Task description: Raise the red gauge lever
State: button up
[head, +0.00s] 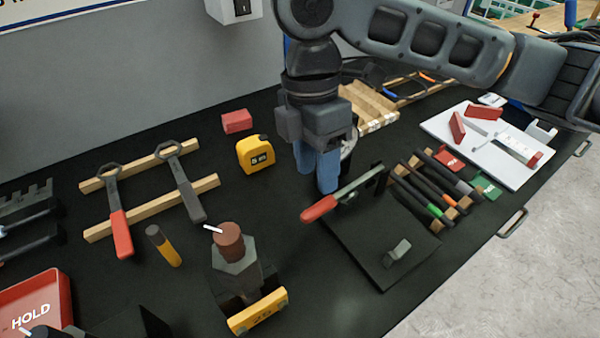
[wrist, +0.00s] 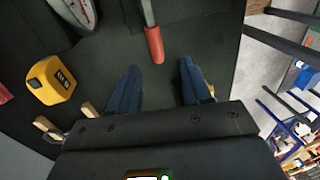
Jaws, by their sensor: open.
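The red gauge lever (head: 320,208) has a red grip on a grey metal bar that runs up right to an upright bracket on a black plate (head: 378,245). The lever also shows in the wrist view (wrist: 154,45), its red end just ahead of the gap between my fingertips. My gripper (head: 317,188) points down with its blue fingers spread and empty, behind the red grip in the head view. It also shows in the wrist view (wrist: 161,66). A round gauge (head: 349,144) is partly hidden behind my gripper; part of its pale dial shows in the wrist view (wrist: 83,12).
A yellow tape measure (head: 256,154) and a red block (head: 237,121) lie left of my gripper. Several dark bars (head: 425,190) lie right of the lever. A capped brown cylinder fixture (head: 229,245) stands front left. Wrenches (head: 180,180) rest on wooden strips.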

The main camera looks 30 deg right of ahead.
aim_at(320, 203)
jog(key=f, duration=0.7)
jog(key=shift+s+d+f, duration=0.3)
jog(key=shift+s, duration=0.1)
jog(key=shift+c, duration=0.2)
grip_shut()
